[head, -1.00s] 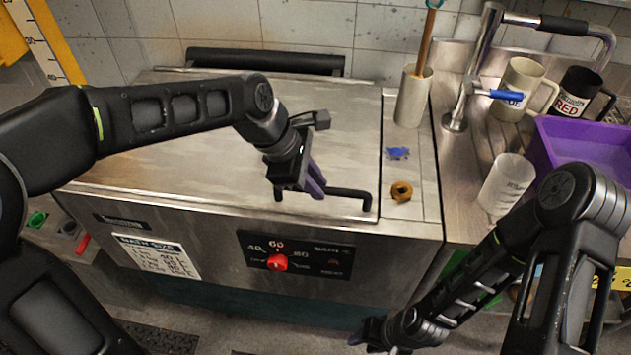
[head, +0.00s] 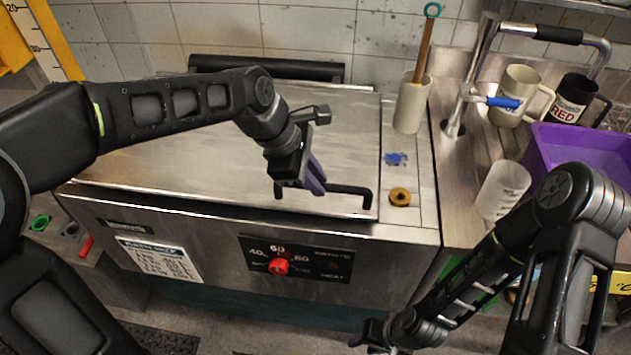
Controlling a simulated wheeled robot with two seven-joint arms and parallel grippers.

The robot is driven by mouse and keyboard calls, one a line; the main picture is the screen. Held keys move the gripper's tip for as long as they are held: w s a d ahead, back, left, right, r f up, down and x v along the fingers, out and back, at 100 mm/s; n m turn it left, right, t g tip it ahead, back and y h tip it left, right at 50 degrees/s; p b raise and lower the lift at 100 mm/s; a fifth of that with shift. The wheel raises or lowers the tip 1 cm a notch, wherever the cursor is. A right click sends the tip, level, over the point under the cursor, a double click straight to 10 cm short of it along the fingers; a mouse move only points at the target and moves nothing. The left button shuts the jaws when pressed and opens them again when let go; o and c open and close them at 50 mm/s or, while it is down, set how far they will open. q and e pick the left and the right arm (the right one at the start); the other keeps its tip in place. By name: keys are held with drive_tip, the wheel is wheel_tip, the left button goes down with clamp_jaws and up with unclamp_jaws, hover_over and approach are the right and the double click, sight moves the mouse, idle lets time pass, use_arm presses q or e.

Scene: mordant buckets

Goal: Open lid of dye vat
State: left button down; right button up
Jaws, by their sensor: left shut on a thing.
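The dye vat (head: 200,235) is a steel box with a flat steel lid (head: 190,145) on top. The lid's black bar handle (head: 358,190) runs along its front right part. My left gripper (head: 303,190) is at the left part of this handle and shut on it, though the fingers hide the contact. A thin dark line shows under the lid's front edge, which looks very slightly raised. My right gripper (head: 372,338) is low in front of the vat, away from the lid, and its fingers are too unclear to read.
A red dial (head: 278,267) is on the vat's front. Right of the lid are a brass-coloured ring (head: 400,197), a blue stain and a holder (head: 411,105) with a wooden-handled tool. A tap, mugs, a white beaker (head: 502,190) and a purple tub (head: 580,150) stand further right.

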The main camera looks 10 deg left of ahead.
use_arm(q)
drive_tip(key=w+r+p, duration=0.3)
drive_tip(key=w+r, duration=0.3)
drive_tip(key=r, duration=0.5)
drive_tip(key=w+r+p, duration=0.4)
drive_tip(key=w+r, duration=0.1)
drive_tip(key=r, duration=0.5)
drive_tip(key=shift+w+r, duration=0.35)
drive_tip(key=shift+r, duration=0.05)
drive_tip(key=shift+a, duration=0.15)
